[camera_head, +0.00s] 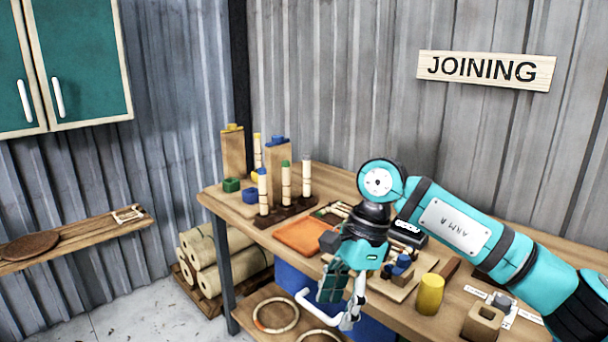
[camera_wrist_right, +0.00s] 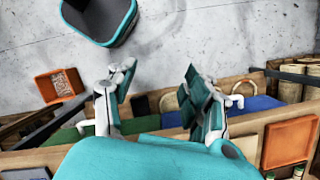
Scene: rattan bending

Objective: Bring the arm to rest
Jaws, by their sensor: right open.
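My right arm (camera_head: 460,225), teal and black with a white plate, reaches in from the right over the workbench. My right gripper (camera_head: 342,300) hangs at its end, pointing down by the bench's front edge. Its fingers are apart with nothing between them. In the wrist view, the right gripper (camera_wrist_right: 158,88) also shows two spread, empty fingers above the floor and the bench edge. My left gripper is in neither view.
Blue bins and pale hoops (camera_head: 276,328) sit below. Rattan rolls (camera_head: 205,280) lie left; floor there is partly clear.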

